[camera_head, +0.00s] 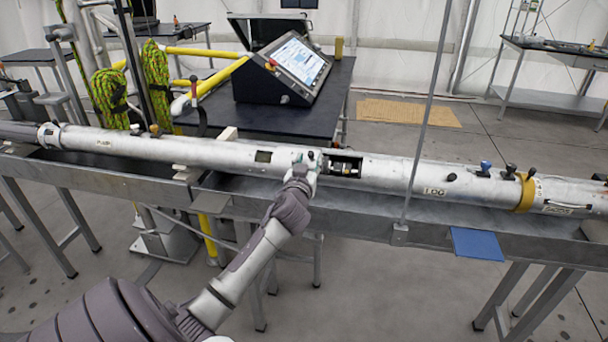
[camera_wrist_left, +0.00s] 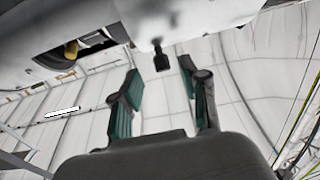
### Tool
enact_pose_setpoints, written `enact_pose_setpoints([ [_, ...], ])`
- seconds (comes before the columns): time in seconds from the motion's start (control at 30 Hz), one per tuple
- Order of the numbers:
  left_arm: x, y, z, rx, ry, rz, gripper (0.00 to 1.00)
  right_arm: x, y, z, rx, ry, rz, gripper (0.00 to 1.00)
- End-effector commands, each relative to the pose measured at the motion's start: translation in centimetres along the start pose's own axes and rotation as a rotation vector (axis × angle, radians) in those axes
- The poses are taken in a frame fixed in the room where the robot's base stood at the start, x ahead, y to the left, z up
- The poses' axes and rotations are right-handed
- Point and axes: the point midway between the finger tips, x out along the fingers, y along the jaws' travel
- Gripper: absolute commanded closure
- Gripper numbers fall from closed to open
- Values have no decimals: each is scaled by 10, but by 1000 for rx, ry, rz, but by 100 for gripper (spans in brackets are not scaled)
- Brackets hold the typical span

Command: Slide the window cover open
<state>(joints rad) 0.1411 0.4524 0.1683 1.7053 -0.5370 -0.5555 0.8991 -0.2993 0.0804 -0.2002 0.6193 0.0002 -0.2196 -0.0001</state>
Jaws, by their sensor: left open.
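A long silvery tube (camera_head: 225,155) lies across the bench. It has a rectangular window (camera_head: 346,166) that stands open to the right of my left gripper, with metal parts visible inside. The window cover (camera_head: 290,157) appears to be the sleeve section just left of this opening; its edges are hard to tell. My left gripper (camera_head: 303,169) is at the tube's near side there, partly hiding it. In the left wrist view its two green-padded fingers (camera_wrist_left: 160,85) are open, with a small black knob (camera_wrist_left: 161,61) projecting between their tips. Contact with the knob cannot be told. My right gripper is out of view.
A thin upright pole (camera_head: 428,110) stands in front of the tube to the right. A blue pad (camera_head: 477,244) lies on the bench's front edge. Behind are a control console (camera_head: 285,68) on a black table and yellow railings (camera_head: 205,52).

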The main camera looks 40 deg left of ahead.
Motion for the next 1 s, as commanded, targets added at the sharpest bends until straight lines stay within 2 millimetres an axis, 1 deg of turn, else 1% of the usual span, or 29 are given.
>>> enact_pose_setpoints([
  [0.03,-13,0,2,-2,-3,1,56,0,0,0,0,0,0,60],
  [0.2,-48,0,2,-2,-4,0,56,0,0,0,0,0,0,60],
  [0.3,-63,0,2,-3,-3,0,56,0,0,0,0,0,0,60],
  [0.4,-73,0,1,-1,-2,0,56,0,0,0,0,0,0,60],
  [0.57,-79,0,0,-1,-1,-1,56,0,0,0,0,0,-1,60],
  [1.0,-79,0,0,-1,-1,-1,56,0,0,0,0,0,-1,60],
])
